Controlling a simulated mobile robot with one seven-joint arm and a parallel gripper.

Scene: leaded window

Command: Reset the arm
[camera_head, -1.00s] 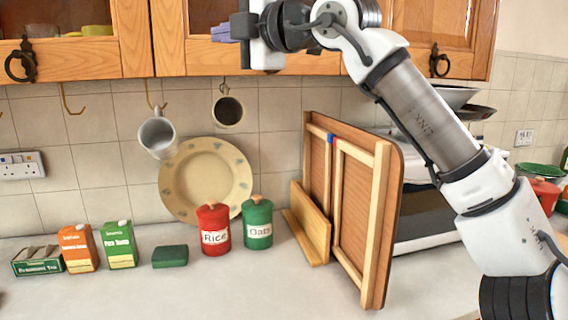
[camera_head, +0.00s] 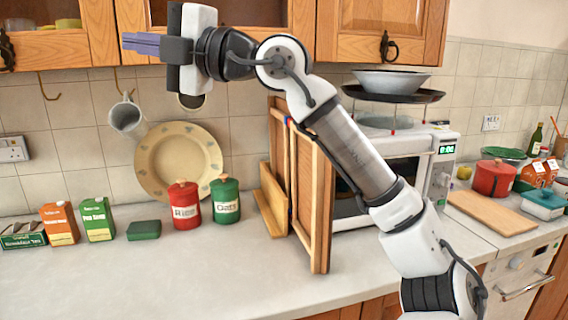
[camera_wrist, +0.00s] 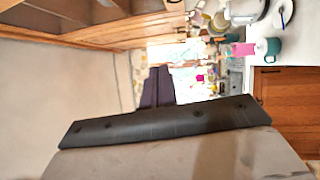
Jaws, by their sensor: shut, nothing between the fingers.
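My gripper (camera_head: 141,43) is raised at the upper left of the head view, in front of the wooden wall cupboards. Its purple-grey fingers point left and are shut with nothing between them. In the wrist view the fingers (camera_wrist: 156,88) show close together beyond the dark edge of the gripper body. My arm rises from the lower right and bends at an elbow near the cupboard's lower edge. The gripper hides part of the cupboard and most of a hanging mug.
Below are a plate (camera_head: 180,160), red Rice canister (camera_head: 184,205), green Oats canister (camera_head: 225,200), cartons (camera_head: 98,219) and a leaning wooden board (camera_head: 318,200). A microwave (camera_head: 385,180) stands behind my arm. Wall cupboards (camera_head: 60,45) are close to the gripper. The front counter is clear.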

